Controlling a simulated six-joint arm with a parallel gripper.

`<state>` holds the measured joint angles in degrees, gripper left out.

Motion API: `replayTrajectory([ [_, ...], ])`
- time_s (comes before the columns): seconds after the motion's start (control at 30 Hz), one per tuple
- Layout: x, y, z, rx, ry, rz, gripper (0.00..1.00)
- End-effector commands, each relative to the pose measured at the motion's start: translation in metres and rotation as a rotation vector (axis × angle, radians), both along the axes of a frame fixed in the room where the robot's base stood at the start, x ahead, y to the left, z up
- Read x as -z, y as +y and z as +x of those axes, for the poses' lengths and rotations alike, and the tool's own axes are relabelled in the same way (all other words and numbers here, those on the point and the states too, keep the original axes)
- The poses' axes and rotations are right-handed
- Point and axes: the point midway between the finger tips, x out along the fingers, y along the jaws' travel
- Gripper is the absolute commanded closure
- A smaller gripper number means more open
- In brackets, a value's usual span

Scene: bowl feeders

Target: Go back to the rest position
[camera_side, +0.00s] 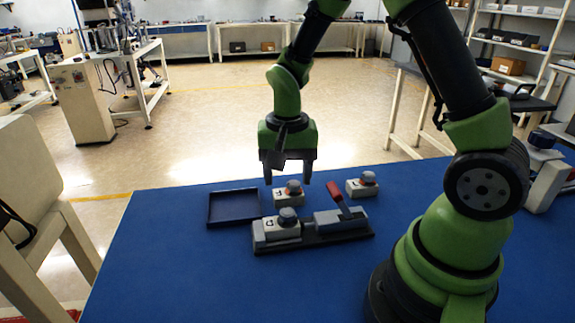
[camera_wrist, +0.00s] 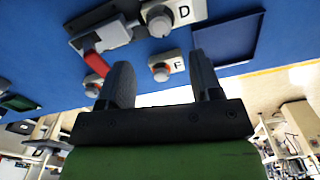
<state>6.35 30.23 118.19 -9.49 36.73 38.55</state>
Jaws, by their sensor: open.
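My gripper (camera_side: 289,178) hangs above the blue table in the side view, open, with nothing between its fingers. In the wrist view, the two dark fingers of my gripper (camera_wrist: 158,82) stand well apart. A white block with a grey knob (camera_side: 288,194) stands on the table close behind and below the fingers. A second knob block (camera_side: 362,185) stands to its right. A third knob block (camera_side: 284,226) sits at the left end of a dark fixture (camera_side: 322,239) with a red lever (camera_side: 338,199). In the wrist view this block (camera_wrist: 171,14) bears the letter D.
An empty dark tray (camera_side: 233,207) lies on the blue table (camera_side: 170,262), left of the blocks. The table's front left area is clear. Shelves and benches are far behind.

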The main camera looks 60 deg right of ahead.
Motion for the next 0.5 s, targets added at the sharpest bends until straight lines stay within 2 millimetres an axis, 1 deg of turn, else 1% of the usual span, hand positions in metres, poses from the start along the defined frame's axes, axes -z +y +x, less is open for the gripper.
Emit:
replayTrajectory([
  [0.03,-0.007,0.0,0.001,0.001,-0.005,0.0,0.41],
  [0.13,-0.015,0.0,0.001,0.0,-0.003,0.0,0.41],
  [0.5,-0.018,0.0,0.0,-0.001,-0.002,0.0,0.41],
])
